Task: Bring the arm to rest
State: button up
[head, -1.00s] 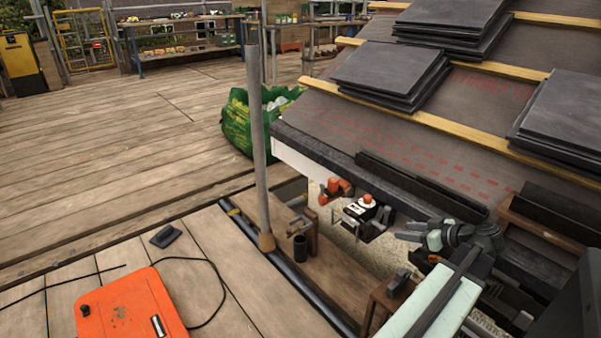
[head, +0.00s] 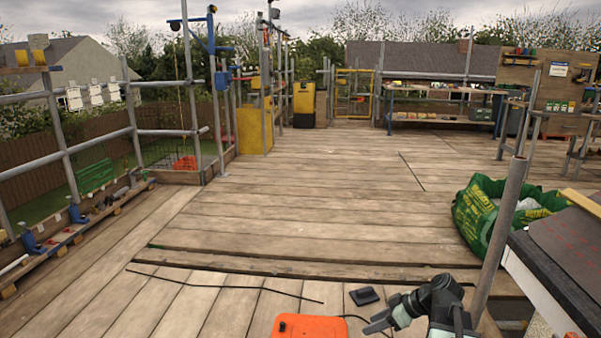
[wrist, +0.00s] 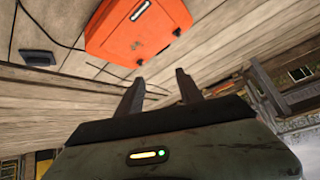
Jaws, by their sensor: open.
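My gripper (head: 377,324) shows at the bottom right of the head view, low over the boards near an orange case (head: 310,327). In the wrist view my gripper (wrist: 158,84) has its two fingers apart with nothing between them. The orange case (wrist: 138,25) lies beyond the fingertips there, on the planks.
A metal pole (head: 500,238) stands close to my arm. The roof edge (head: 560,280) is at the right, with a green bag (head: 478,215) behind it. A dark block (head: 364,296) and a cable lie on the boards. The middle of the deck (head: 310,190) is clear.

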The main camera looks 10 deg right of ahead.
jog(key=s+a+f+m+g+h+p, duration=0.1)
jog(key=s+a+g+h+p, duration=0.1)
jog(key=a, duration=0.8)
jog(key=s+a+m+g+h+p, duration=0.1)
jog(key=s+a+g+h+p, duration=0.15)
jog(key=a, duration=0.75)
jog(key=d+m+h+b, duration=0.1)
jog(key=d+m+h, duration=0.2)
jog(key=d+m, duration=0.25)
notch_tip(320, 180, up, 37)
jog(key=m+p, duration=0.1)
jog(key=p, duration=3.6)
jog(key=shift+s+a+r+p, duration=0.15)
jog(key=shift+s+a+p, duration=0.1)
jog(key=shift+p, duration=0.15)
jog(key=shift+m+y, duration=0.25)
jog(key=shift+c, duration=0.3)
jog(key=shift+c, duration=0.5)
